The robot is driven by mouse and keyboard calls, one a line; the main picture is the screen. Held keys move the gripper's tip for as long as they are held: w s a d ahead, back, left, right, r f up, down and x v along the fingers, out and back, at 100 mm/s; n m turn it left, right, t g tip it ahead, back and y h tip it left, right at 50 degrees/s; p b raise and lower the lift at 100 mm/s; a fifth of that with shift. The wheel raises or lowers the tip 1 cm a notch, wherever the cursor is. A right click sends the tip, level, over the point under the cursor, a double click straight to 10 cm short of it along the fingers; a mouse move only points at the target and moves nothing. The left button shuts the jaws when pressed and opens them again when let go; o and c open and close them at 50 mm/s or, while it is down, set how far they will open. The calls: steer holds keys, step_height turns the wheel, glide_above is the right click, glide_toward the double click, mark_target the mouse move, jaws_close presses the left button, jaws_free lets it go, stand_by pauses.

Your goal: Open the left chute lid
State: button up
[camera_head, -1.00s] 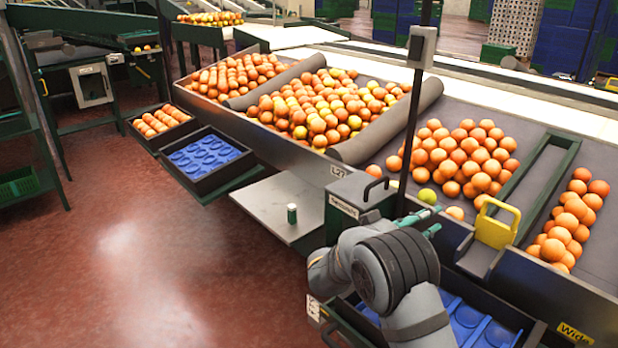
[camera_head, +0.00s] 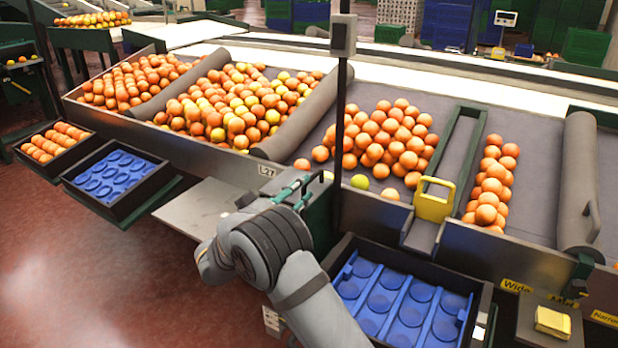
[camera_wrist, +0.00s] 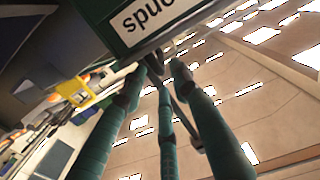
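A dark green box (camera_head: 318,217) stands at the front of the sorting table, with a black upright handle (camera_head: 312,188) on top. Its white label (camera_wrist: 143,22) shows upside down and cut off in the wrist view. My gripper (camera_head: 300,186) is at the box top, its teal fingers beside the black handle. In the wrist view, the fingers (camera_wrist: 158,72) are spread apart, with a thin dark curved bar between two of them; I cannot tell whether they touch it. A yellow handled gate (camera_head: 434,203) stands at the table edge to the right; it also shows in the wrist view (camera_wrist: 80,93).
A blue-lined crate (camera_head: 470,310) lies below the table edge, right of my arm. A bare grey shelf (camera_head: 190,212) is left of the box. Oranges (camera_head: 385,140) lie on the sloped table behind. A dark post (camera_head: 341,120) rises close to the box.

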steer(key=x, duration=0.6)
steer(key=shift+w, duration=0.25)
steer(key=shift+c, duration=1.1)
jaws_close()
